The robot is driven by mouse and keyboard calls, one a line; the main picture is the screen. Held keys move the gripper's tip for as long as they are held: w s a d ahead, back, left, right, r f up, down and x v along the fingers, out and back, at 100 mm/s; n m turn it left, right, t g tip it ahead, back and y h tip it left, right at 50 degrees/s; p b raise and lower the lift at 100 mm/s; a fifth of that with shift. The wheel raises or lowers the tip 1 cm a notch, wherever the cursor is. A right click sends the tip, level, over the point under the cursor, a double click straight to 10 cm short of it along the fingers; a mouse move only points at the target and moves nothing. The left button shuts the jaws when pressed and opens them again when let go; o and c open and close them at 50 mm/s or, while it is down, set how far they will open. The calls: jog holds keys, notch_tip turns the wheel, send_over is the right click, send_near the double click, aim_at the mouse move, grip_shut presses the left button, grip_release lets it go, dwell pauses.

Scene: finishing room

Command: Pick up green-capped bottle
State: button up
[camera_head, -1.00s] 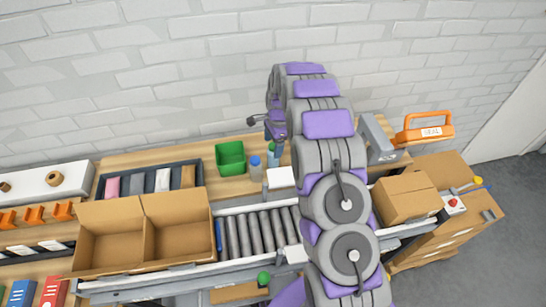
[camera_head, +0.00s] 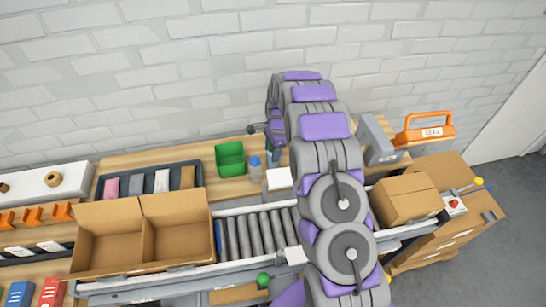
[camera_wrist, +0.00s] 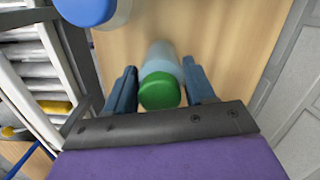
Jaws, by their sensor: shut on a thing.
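The green-capped bottle shows in the wrist view, with its round green cap (camera_wrist: 159,92) facing the camera and its pale translucent body (camera_wrist: 162,60) beyond. My gripper (camera_wrist: 160,67) has its two dark blue fingers on either side of the bottle and is shut on it. In the head view my arm hides most of the gripper and the bottle. A blue-capped bottle (camera_head: 255,165) stands on the wooden bench just left of the gripper; its blue cap (camera_wrist: 85,10) also shows at the top left of the wrist view.
A green bin (camera_head: 230,160) stands left of the bottles. A white block (camera_head: 280,178) and a roller conveyor (camera_head: 255,232) lie in front. An open cardboard box (camera_head: 110,250) is at left, a closed carton (camera_head: 405,197) at right. The brick wall is behind.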

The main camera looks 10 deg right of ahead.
jog(key=shift+c, duration=1.4)
